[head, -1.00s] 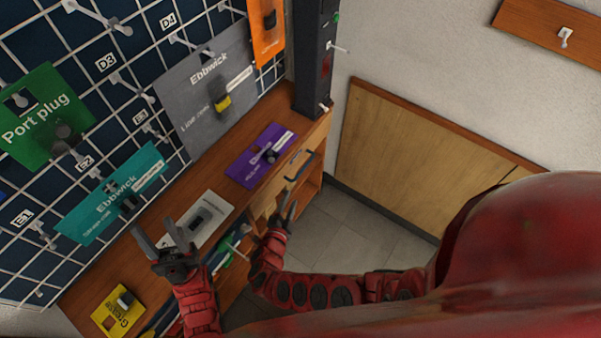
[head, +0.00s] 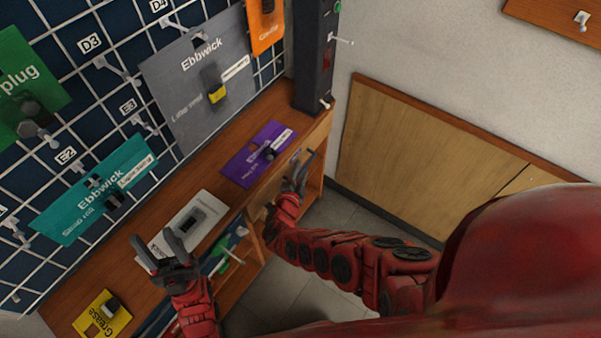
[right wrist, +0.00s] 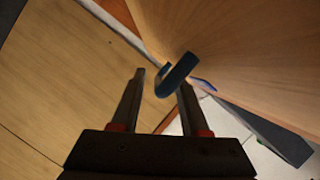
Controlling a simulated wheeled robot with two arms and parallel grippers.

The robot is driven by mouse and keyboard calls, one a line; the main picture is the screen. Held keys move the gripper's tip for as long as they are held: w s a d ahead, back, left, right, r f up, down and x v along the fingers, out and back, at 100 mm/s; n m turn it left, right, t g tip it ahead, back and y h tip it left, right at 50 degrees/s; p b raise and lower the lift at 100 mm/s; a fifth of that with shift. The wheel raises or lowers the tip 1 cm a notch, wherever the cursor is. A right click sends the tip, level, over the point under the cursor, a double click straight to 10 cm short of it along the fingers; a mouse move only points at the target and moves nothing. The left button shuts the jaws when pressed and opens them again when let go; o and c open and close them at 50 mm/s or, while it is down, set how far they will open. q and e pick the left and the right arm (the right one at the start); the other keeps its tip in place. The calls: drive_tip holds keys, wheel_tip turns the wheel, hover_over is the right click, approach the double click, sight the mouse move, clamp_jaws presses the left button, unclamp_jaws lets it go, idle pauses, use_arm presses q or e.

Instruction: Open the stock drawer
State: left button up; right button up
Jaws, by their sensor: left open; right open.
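In the right wrist view, a dark blue hooked handle (right wrist: 177,76) stands out beside a smooth wooden front (right wrist: 240,50), which looks like the drawer front. My right gripper (right wrist: 160,80) is open, and the handle lies between its fingertips, closer to the right finger. I cannot tell whether a finger touches it. In the head view my right gripper (head: 303,168) is at the front edge of the bench, and the handle is not clear there. My left gripper (head: 158,248) is open and empty, above the counter near a white card.
The wooden counter (head: 225,150) carries a purple card (head: 258,155), a white card (head: 205,212) and a yellow card (head: 102,315). A pegboard with hanging cards stands behind. A dark post (head: 316,60) stands at the counter's far end. Open floor (head: 345,220) lies right of the bench.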

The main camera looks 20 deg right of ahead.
clamp_jaws()
idle(1.3)
